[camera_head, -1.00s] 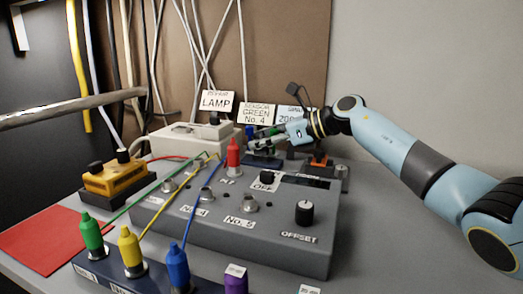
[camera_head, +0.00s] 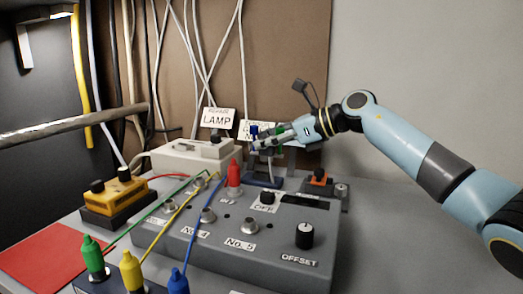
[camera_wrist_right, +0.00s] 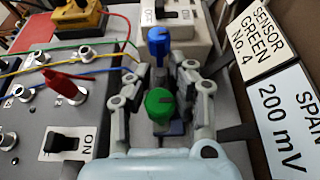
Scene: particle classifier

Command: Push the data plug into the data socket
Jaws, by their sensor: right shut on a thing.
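In the head view my right gripper (camera_head: 262,145) reaches in from the right and is raised above a dark blue base (camera_head: 262,180) behind the grey panel. It is shut on a blue-topped plug (camera_head: 254,131), which also shows between the fingertips in the right wrist view (camera_wrist_right: 158,42). A green knobbed piece (camera_wrist_right: 160,104) sits between the fingers, nearer the palm; I cannot tell whether it is joined to the blue one. A pale cable hangs below the gripper. No label marks the data plug or data socket, so I cannot identify the socket. My left gripper is not in view.
The grey panel (camera_head: 205,252) carries a red plug (camera_head: 234,175), metal sockets and an OFFSET knob (camera_head: 305,236). Green, yellow and blue leads cross it. A yellow box (camera_head: 118,188) stands left, a cream switch box (camera_head: 185,157) behind. Label cards stand close behind the gripper.

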